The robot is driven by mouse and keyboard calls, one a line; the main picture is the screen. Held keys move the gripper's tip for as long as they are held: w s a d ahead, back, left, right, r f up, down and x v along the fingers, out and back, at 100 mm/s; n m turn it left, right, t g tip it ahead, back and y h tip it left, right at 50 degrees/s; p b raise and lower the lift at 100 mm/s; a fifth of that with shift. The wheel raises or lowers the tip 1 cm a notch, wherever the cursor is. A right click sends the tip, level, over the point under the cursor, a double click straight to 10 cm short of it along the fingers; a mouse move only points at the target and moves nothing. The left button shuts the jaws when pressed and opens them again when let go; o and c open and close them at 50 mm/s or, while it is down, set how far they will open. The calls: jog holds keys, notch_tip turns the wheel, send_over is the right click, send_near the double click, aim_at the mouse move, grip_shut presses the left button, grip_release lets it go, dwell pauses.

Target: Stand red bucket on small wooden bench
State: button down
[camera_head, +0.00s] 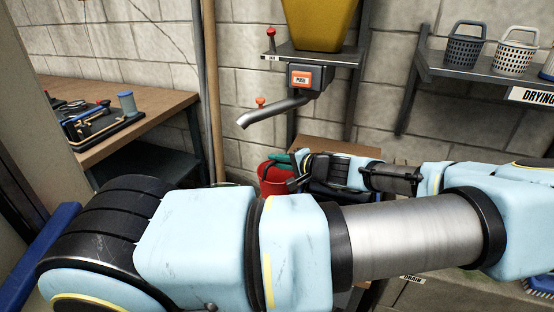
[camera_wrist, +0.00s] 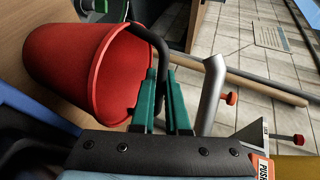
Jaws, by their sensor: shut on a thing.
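The red bucket (camera_head: 272,180) hangs or stands below the metal spout in the head view, partly hidden by my arm. In the wrist view the bucket (camera_wrist: 75,65) fills the left side, its open mouth toward the picture's right. My gripper (camera_wrist: 166,88) has green fingers closed at the bucket's black handle, beside the rim. The gripper (camera_head: 286,160) also shows at the bucket's top in the head view. A brown wooden surface (camera_head: 335,147) behind my gripper may be the small wooden bench; most of it is hidden. I cannot tell whether the bucket's base touches anything.
A yellow hopper (camera_head: 320,22) with a metal spout (camera_head: 272,113) and red-orange knobs is just above the bucket. A wooden workbench (camera_head: 150,105) with a tool tray is at left. A drying shelf (camera_head: 480,68) with baskets is at right. A wooden pole (camera_head: 210,90) stands by the wall.

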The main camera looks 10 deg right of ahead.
jog(key=c, duration=1.4)
grip_release()
jog(key=shift+f, duration=0.15)
jog(key=o, duration=0.5)
